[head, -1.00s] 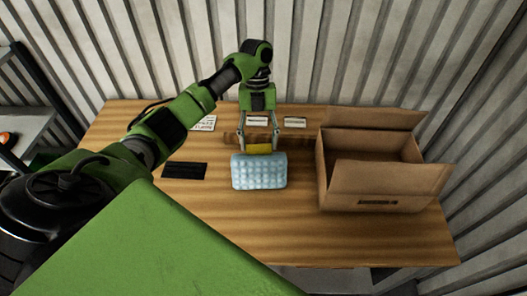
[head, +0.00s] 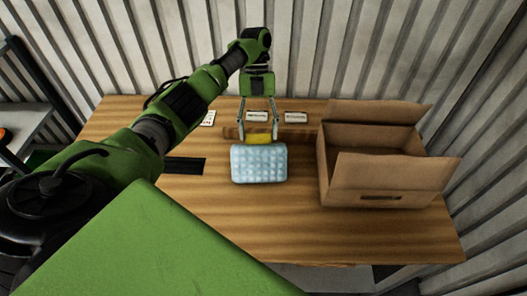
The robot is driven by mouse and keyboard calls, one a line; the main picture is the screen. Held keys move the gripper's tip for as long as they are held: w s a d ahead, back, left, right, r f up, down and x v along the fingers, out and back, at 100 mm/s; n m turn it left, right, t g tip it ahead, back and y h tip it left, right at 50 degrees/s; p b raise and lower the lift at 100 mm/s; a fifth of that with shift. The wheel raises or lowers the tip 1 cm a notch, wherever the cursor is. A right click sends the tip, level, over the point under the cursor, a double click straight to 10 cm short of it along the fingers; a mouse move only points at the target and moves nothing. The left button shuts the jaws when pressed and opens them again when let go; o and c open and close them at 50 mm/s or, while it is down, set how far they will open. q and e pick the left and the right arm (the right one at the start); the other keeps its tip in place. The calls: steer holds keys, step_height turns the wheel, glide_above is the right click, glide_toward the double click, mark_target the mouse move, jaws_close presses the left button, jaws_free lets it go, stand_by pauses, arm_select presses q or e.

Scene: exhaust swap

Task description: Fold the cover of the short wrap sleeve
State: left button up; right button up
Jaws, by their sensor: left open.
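The short wrap sleeve (head: 259,164), a pale blue bubble-wrap pouch, lies on the wooden table near its middle. A yellow piece (head: 258,139) shows just behind its far edge; I cannot tell whether it is inside the sleeve or behind it. My left gripper (head: 258,141) points down at the far side of the sleeve, with its fingers apart on either side of the yellow piece. Whether the fingertips touch anything is unclear. No raised cover can be made out on the sleeve. My right gripper is not in view.
An open cardboard box (head: 380,180) stands on the right of the table (head: 300,232). A black flat piece (head: 186,166) lies to the left, partly behind my arm. Small white labels (head: 296,118) stand along the back. The table front is clear.

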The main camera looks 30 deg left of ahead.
arm_select(q)
steer(key=s+p+v, duration=0.1)
steer(key=p+v, duration=0.3)
steer(key=v, duration=0.5)
steer(key=shift+d+r, duration=0.3)
steer(key=shift+d, duration=0.05)
steer(key=shift+s+f, duration=0.1)
steer(key=shift+s, duration=0.05)
